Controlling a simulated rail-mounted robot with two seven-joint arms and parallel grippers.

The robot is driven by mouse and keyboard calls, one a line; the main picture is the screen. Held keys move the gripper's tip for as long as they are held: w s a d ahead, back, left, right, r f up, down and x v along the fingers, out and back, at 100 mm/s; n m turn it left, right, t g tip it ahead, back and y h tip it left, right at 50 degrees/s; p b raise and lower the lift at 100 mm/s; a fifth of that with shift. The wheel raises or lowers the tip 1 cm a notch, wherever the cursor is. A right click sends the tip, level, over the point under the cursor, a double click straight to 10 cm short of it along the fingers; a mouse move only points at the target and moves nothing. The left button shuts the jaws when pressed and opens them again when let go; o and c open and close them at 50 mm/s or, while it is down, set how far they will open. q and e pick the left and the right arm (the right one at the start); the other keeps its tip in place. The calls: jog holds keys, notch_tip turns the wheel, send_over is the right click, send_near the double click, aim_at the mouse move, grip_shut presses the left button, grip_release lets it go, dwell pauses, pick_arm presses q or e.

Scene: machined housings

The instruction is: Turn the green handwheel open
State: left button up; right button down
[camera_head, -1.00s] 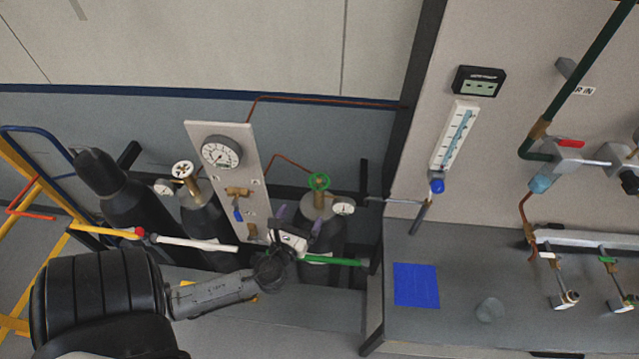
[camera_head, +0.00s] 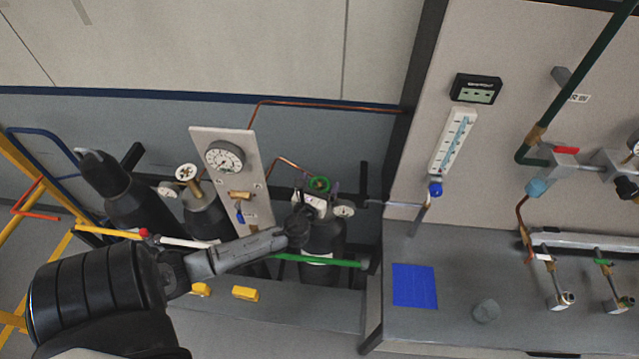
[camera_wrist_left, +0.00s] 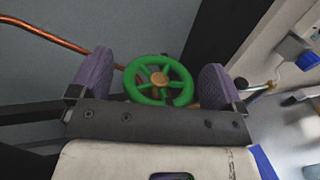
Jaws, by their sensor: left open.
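The green handwheel (camera_head: 319,184) sits on top of a dark gas cylinder (camera_head: 322,238) in the head view. In the left wrist view the handwheel (camera_wrist_left: 159,80) shows its spokes and brass hub, between the two purple finger pads. My left gripper (camera_wrist_left: 160,85) is open, with one finger on each side of the wheel and a visible gap on both sides. In the head view my left gripper (camera_head: 314,190) is at the wheel and partly hides the cylinder's valve. My right gripper is not in view.
A gauge panel (camera_head: 230,165) stands left of the wheel, with a white-wheeled cylinder (camera_head: 204,215) beside it. A small gauge (camera_head: 344,211) is just right of the wheel. A green bar (camera_head: 318,260) crosses the cylinder front. The grey bench (camera_head: 450,270) is at right.

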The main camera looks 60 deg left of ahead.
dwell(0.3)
pick_arm(q)
jog(key=c, duration=0.9)
